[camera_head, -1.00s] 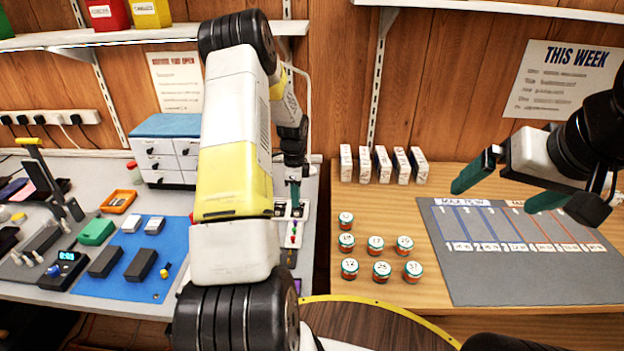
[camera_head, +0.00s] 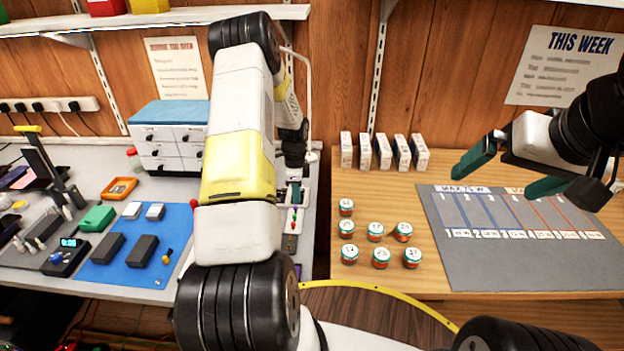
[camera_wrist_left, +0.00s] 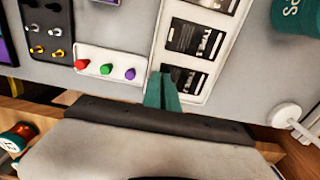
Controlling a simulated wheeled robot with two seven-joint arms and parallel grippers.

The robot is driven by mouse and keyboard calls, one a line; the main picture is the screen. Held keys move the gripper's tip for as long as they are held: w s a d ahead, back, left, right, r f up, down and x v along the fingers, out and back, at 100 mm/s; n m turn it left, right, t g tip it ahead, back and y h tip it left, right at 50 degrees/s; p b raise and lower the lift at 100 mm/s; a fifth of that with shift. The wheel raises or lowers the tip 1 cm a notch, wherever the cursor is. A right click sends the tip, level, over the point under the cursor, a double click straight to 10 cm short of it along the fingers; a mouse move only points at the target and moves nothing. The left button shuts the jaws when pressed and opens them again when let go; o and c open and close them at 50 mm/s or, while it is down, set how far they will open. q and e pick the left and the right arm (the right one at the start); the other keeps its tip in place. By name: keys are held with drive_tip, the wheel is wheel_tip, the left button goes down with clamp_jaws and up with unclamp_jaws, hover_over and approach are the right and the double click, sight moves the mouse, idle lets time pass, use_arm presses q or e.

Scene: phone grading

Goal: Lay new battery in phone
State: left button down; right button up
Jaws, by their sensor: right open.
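My left gripper (camera_wrist_left: 163,92) has its two teal fingers close together, with no visible gap, over a pale grey surface. Beside and partly behind them is a white tray (camera_wrist_left: 150,75) with black, label-bearing flat packs that look like batteries; one pack (camera_wrist_left: 190,38) lies just beyond the fingertips and another (camera_wrist_left: 186,78) right beside them. I see nothing clearly held. In the head view the left gripper (camera_head: 294,192) is small, at the bench's right end, partly hidden by my arm. My right gripper (camera_head: 515,172) is open and empty above the grey mat. I cannot make out the phone with certainty.
A white strip with red, green and purple buttons (camera_wrist_left: 106,69) lies left of the fingers. A blue mat (camera_head: 180,225) holds dark and pale blocks. Several numbered jars (camera_head: 375,231) and upright boxes (camera_head: 382,150) stand on the wooden table, beside a grey sorting mat (camera_head: 500,270).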

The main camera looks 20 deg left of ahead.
use_arm(q)
drive_tip(key=shift+r, duration=0.1)
drive_tip(key=shift+r, duration=2.4)
drive_tip(key=shift+d, duration=0.1)
